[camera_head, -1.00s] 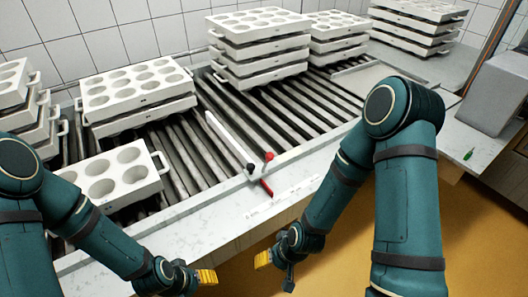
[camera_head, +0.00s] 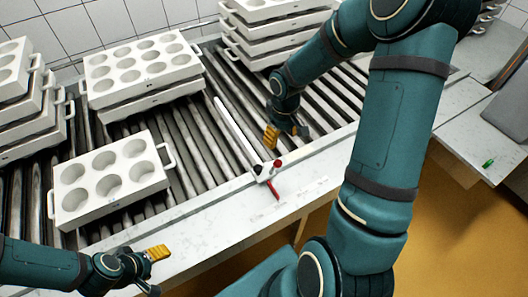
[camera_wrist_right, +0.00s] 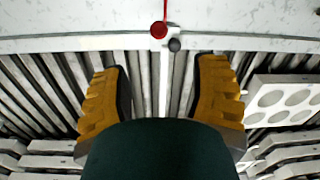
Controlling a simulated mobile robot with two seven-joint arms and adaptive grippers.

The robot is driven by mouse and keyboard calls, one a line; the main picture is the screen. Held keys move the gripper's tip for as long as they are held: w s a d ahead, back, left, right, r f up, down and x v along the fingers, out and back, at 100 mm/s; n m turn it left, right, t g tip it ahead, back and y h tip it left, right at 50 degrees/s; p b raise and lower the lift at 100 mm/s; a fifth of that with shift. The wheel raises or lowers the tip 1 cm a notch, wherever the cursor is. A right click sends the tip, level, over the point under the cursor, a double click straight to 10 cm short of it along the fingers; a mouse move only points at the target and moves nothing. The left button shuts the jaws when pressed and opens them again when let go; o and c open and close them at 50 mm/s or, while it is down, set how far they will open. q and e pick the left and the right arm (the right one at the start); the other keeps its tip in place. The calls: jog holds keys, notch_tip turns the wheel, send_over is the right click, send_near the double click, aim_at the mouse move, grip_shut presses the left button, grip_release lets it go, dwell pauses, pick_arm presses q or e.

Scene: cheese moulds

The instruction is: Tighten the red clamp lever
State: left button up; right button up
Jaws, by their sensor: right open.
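The red clamp lever (camera_head: 274,188) sits at the front end of a white bar, on the conveyor's near edge, and points toward the front. A red knob (camera_head: 277,164) and a dark knob are beside it. In the right wrist view the red knob (camera_wrist_right: 159,29) and part of the lever (camera_wrist_right: 165,8) show at the top. My right gripper (camera_head: 285,134) is open and empty above the rollers, behind the clamp and apart from it. Its yellow-padded fingers (camera_wrist_right: 160,75) flank the white bar in the wrist view. My left gripper (camera_head: 154,271) is open and empty near the front edge, left of the clamp.
The white bar (camera_head: 236,128) lies along the rollers. A six-hole mould (camera_head: 112,178) and stacked moulds (camera_head: 145,70) stand to the left. Another stack (camera_head: 275,30) stands behind my right gripper. A small green object (camera_head: 488,163) lies on the right counter.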

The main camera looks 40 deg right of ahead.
aim_at(278, 162)
notch_tip(278, 162, down, 14)
jog(key=shift+a+r+b, duration=0.1)
jog(key=shift+r+b, duration=0.1)
jog(key=shift+b, duration=0.45)
jog(key=shift+o, duration=0.2)
grip_shut()
